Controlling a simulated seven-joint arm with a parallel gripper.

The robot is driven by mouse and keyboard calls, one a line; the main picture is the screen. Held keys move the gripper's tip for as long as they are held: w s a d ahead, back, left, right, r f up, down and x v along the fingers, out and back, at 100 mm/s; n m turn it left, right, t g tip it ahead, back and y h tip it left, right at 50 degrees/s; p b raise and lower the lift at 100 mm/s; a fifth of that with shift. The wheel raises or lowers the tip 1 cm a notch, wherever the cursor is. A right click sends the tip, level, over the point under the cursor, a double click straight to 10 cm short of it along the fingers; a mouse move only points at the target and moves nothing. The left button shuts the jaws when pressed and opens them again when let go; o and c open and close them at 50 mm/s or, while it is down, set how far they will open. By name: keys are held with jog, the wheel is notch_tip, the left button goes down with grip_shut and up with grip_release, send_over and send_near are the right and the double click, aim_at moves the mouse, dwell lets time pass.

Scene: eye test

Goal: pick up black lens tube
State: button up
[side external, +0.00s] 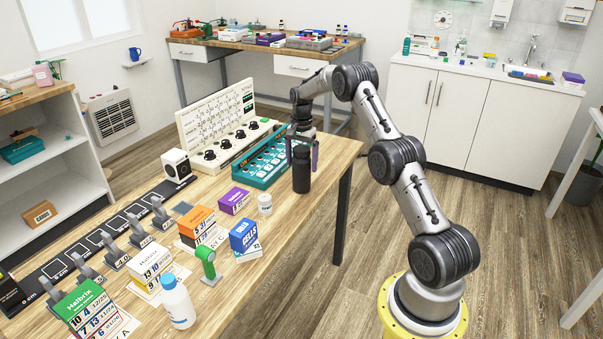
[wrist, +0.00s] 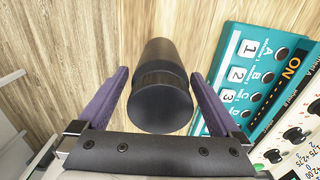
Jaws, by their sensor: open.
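The black lens tube (side external: 301,178) stands upright on the wooden bench, close to its right edge in the side view. In the wrist view the tube (wrist: 162,106) shows end-on from above, a dark cylinder with a slightly stepped end. My gripper (side external: 302,152) is above it, pointing down, with its purple fingers apart. In the wrist view the fingers (wrist: 159,76) lie on either side of the tube, with a visible gap on each side. The gripper is open, and I see no contact with the tube.
A teal switch box (side external: 262,166) stands close to the left of the tube, with a cream dial panel (side external: 228,128) behind. A small white jar (side external: 265,204), a purple box (side external: 234,201) and a blue box (side external: 243,235) are nearer the camera. Bare bench (side external: 325,160) lies right of the tube.

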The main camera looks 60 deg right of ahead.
jog(key=shift+f, duration=0.25)
jog(key=c, duration=1.4)
jog(key=shift+r, duration=0.2)
